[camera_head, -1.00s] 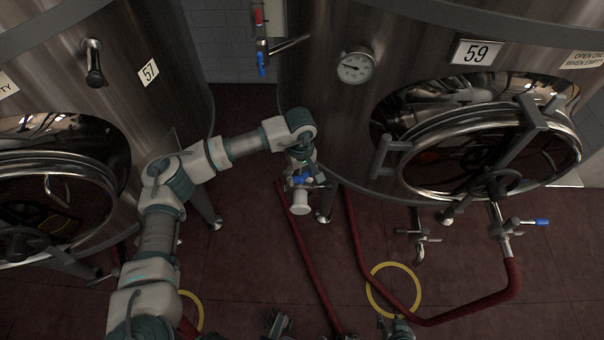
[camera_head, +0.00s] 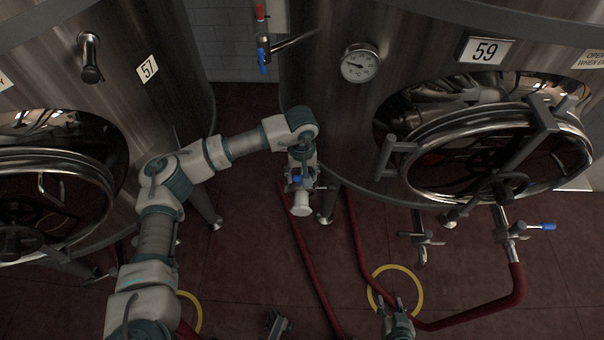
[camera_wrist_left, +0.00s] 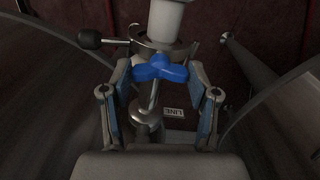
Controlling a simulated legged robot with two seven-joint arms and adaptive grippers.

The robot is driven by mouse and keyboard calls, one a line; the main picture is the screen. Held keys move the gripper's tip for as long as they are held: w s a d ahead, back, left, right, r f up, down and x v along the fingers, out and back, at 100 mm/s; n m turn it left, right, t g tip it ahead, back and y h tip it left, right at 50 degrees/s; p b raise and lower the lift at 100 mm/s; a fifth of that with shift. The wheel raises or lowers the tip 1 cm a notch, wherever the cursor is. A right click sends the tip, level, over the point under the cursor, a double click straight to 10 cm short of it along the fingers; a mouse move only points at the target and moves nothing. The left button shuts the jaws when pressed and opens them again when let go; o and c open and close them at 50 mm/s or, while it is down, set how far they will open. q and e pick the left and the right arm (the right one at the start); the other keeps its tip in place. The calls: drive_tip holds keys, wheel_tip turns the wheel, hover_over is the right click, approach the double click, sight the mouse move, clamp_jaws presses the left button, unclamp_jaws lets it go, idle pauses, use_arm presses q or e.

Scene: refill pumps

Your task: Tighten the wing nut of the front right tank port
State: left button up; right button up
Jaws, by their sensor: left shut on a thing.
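The blue wing nut (camera_wrist_left: 160,69) sits below a pale cylindrical fitting in the left wrist view. The fingers of my left gripper (camera_wrist_left: 159,75) stand on either side of its wings and are shut on it. In the head view the wing nut (camera_head: 297,179) is a small blue spot, partly hidden by my left gripper (camera_head: 301,176). The port's pale end (camera_head: 300,203) shows below, beside the tank marked 59 (camera_head: 330,120). My right gripper (camera_head: 398,304) is open and empty, low in the head view.
The tank marked 57 (camera_head: 180,85) stands at the left. Red hoses (camera_head: 312,265) run over the dark red floor. A valve with a blue handle (camera_head: 541,227) joins a hose at the right. A yellow ring (camera_head: 419,285) lies near my right gripper.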

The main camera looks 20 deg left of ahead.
use_arm(q)
drive_tip(key=shift+w+r, duration=0.2)
drive_tip(key=shift+r, duration=0.05)
drive_tip(key=o, duration=1.2)
drive_tip(key=shift+c, duration=0.2)
drive_tip(key=shift+f, duration=0.2)
drive_tip(key=shift+s, duration=0.1)
drive_tip(key=shift+r, duration=0.3)
wheel_tip(320, 180, up, 11)
drive_tip(key=shift+r, duration=0.2)
